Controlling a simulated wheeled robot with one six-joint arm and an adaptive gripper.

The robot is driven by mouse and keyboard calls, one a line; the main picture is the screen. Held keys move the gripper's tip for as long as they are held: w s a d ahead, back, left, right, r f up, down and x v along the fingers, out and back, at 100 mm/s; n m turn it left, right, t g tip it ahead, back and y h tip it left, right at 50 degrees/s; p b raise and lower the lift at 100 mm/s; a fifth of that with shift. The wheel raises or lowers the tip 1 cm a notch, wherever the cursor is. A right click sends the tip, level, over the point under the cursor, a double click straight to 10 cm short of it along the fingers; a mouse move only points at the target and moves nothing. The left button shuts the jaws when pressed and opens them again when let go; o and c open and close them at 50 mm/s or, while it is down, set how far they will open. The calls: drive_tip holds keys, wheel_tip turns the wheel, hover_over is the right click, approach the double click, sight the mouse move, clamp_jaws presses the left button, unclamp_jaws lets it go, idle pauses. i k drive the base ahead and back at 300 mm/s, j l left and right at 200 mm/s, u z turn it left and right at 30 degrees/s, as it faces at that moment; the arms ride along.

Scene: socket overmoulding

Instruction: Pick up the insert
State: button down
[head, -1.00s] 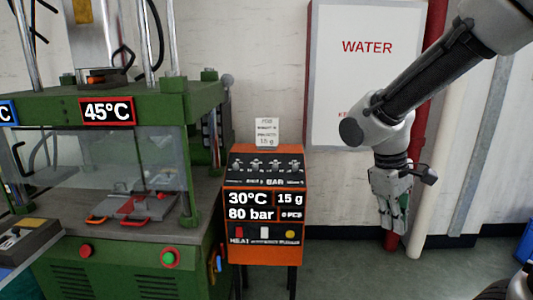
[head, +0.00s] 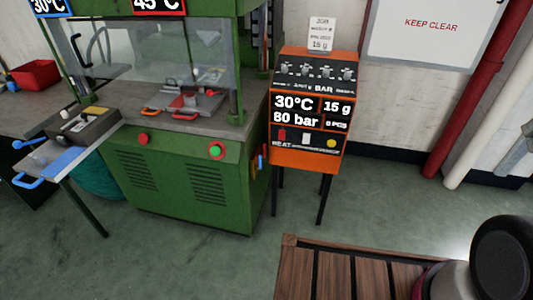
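I cannot make out the insert for certain in the head view. A small grey fixture (head: 88,128) with a pale piece on top rests on a side table (head: 95,155) at the left, with blue-handled parts (head: 68,160) in front of it. Inside the green press (head: 175,180), a grey mould plate (head: 190,102) with red and orange handles lies on the bed behind a clear guard. The details are too small to tell. My gripper is not in view.
An orange control box (head: 312,110) on dark legs stands right of the press. A slatted wooden platform (head: 330,270) fills the lower right. A red bin (head: 35,74) is at far left. Red and white pipes line the right wall. Green floor between press and platform is clear.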

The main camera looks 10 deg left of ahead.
sight(79, 122)
drive_tip(key=u, duration=1.95)
drive_tip(key=i+j+z, duration=0.1)
drive_tip(key=i, duration=0.5)
drive_tip(key=i+j, duration=0.15)
drive_tip(key=i, duration=0.45)
drive_tip(key=i+j+z, duration=0.15)
drive_tip(key=i, duration=0.45)
